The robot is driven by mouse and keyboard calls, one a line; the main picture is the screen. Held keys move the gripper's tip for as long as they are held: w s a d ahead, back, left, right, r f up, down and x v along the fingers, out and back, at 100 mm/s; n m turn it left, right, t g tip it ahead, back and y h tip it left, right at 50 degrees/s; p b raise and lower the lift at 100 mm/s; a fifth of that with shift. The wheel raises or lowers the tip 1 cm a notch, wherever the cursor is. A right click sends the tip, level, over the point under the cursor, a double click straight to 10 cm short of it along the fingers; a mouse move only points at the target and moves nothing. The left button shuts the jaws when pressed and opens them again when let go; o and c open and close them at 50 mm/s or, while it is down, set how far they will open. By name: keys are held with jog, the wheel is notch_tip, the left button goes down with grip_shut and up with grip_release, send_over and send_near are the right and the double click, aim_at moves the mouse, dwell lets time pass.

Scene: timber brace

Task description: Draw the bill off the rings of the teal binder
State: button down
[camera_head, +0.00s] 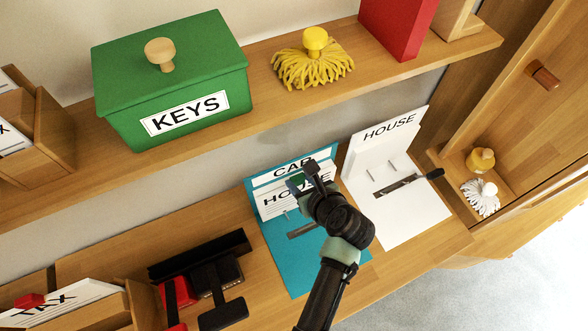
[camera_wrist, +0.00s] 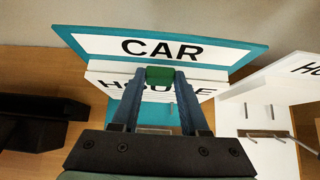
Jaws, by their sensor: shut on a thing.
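The teal binder (camera_head: 285,265) lies open on the lower wooden surface. Its raised back panel carries a white CAR label (camera_head: 285,168), which also fills the top of the wrist view (camera_wrist: 160,48). A white bill reading HOUSE (camera_head: 270,207) stands tilted in front of that panel. My gripper (camera_head: 306,182) is shut on a green tab at the bill's top edge; the tab (camera_wrist: 160,76) shows between the fingertips in the wrist view. My fingers and wrist cover part of the bill and binder. Whether the bill is still around the rings I cannot tell.
A white binder labelled HOUSE (camera_head: 400,205) lies open just right, with bare rings and a dark-handled lever. A black and red hole punch (camera_head: 215,285) and a TAX box (camera_head: 70,305) are left. A shelf above holds a green KEYS box (camera_head: 175,85) and yellow duster (camera_head: 313,65).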

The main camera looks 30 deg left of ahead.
jog(key=shift+s+d+r+p, duration=0.1)
jog(key=shift+s+d+p, duration=0.65)
jog(key=shift+d+p, duration=0.25)
jog(key=shift+s+d+p, duration=0.7)
jog(key=shift+d+p, duration=0.2)
jog(key=shift+p, duration=0.15)
dwell(2.6)
dwell(0.3)
